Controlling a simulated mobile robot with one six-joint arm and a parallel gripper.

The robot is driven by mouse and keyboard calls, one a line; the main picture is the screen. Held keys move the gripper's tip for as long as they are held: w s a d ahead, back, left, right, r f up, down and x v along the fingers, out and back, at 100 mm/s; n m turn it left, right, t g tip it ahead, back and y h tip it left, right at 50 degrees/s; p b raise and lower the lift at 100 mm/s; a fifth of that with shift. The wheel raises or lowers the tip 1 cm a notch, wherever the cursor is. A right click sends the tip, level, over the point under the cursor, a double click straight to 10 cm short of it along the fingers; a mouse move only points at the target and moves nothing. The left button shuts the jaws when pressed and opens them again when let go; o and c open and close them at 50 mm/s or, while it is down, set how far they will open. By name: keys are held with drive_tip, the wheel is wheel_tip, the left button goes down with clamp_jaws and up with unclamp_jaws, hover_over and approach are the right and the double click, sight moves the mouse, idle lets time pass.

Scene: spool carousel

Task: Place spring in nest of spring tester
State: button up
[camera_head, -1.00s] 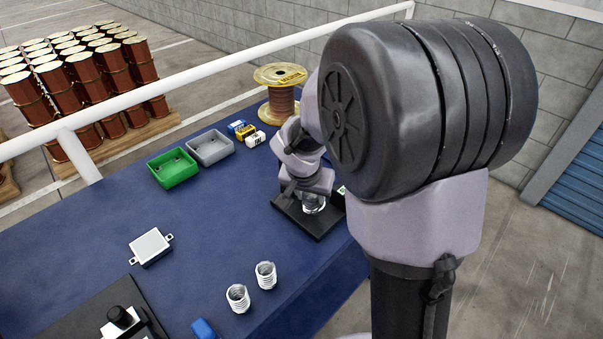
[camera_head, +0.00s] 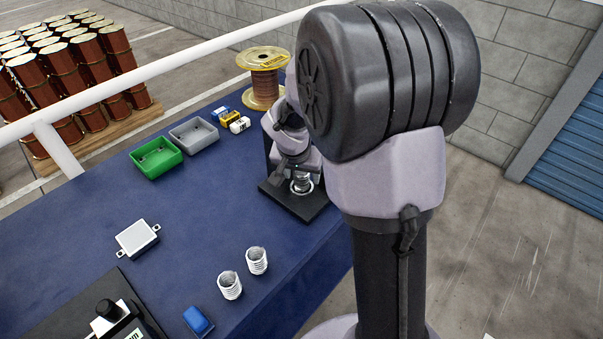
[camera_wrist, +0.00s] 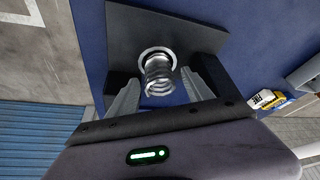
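A silver coil spring (camera_wrist: 159,78) stands upright in the ring-shaped nest (camera_wrist: 158,52) on the black base of the spring tester (camera_wrist: 125,30) in the wrist view. In the head view the spring (camera_head: 302,184) shows under my gripper (camera_head: 299,165), on the tester's base (camera_head: 318,206). My gripper (camera_wrist: 158,80) is open in the wrist view, one finger on each side of the spring, with a gap on both sides. My arm hides part of the tester in the head view.
A green tray (camera_head: 156,158) and a grey tray (camera_head: 194,135) sit at the back of the table (camera_head: 190,220). Small blue, yellow and white blocks (camera_head: 230,120) and a wire spool (camera_head: 263,78) stand beyond. A white box (camera_head: 137,239) and a blue block (camera_head: 198,321) lie nearer.

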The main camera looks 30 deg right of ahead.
drive_tip(key=shift+r, duration=0.1)
drive_tip(key=p+v, duration=0.4)
drive_tip(key=v, duration=0.8)
drive_tip(key=s+a+r+n+t+y, duration=0.1)
drive_tip(key=s+a+r+n+y, duration=0.1)
drive_tip(key=s+a+r, duration=0.2)
drive_tip(key=s+a+r+n+t+y, duration=0.1)
drive_tip(key=s+a+r+n+y, duration=0.1)
drive_tip(key=s+a, duration=0.8)
drive_tip(key=s+r+y, duration=0.1)
drive_tip(key=s+r, duration=0.1)
drive_tip(key=s, duration=0.3)
drive_tip(key=shift+s+a, duration=0.3)
drive_tip(key=shift+f+b, duration=1.15)
